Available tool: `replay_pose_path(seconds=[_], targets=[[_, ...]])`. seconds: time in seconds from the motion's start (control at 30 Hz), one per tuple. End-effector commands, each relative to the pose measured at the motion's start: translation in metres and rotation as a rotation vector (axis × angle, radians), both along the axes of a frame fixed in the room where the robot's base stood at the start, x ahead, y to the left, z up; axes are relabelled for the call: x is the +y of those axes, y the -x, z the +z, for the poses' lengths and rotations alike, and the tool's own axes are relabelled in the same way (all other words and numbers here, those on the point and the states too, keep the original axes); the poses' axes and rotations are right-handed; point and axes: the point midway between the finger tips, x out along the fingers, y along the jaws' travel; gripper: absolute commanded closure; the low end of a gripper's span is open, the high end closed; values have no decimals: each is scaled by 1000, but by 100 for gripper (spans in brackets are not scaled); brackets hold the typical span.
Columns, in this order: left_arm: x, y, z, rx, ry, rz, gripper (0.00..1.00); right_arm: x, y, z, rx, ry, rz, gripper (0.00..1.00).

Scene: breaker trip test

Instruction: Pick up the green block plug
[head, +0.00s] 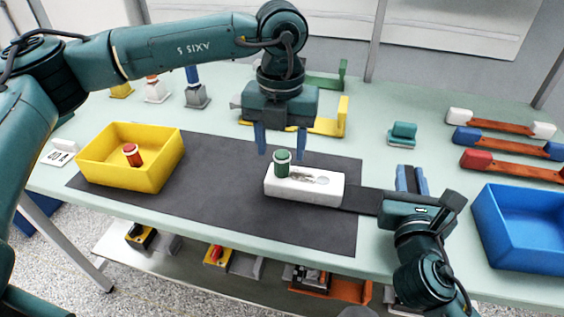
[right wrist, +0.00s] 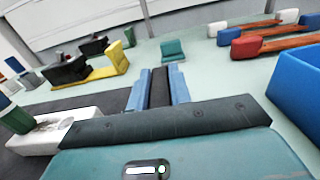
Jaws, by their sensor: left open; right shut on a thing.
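The green block plug (head: 282,165) is a short green cylinder standing upright at the left end of a white block (head: 330,192). It also shows at the left edge of the right wrist view (right wrist: 20,121). My left gripper (head: 281,151) points down, open, directly over the plug. Its two blue fingers are on either side of the plug's top, and I cannot tell whether they touch it. My right gripper (head: 411,180) is right of the white block, shut on a dark grey bar (right wrist: 159,88) between its blue fingers. The bar's full shape is hidden.
A yellow bin (head: 108,178) with a red cylinder (head: 132,154) inside stands at the left. A blue bin (head: 522,240) stands at the right. Behind are a teal block (head: 402,133), yellow and green brackets, and several coloured-ended bars. The dark mat (head: 225,205) has free room left of the white block.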

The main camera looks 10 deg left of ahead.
Motion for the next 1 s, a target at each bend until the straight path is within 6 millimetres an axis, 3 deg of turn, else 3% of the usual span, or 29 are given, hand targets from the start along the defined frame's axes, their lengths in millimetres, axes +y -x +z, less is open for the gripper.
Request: replay_pose_path(seconds=[0.33, 0.67, 1.0], targets=[[1, -11, -45, 0, 0, -1, 49, 0, 0, -1, 1, 1, 0, 100], [1, -11, -52, -1, 1, 0, 49, 0, 0, -1, 1, 0, 0, 100], [1, -11, -51, -1, 1, 0, 76, 0, 0, -1, 1, 0, 0, 100]])
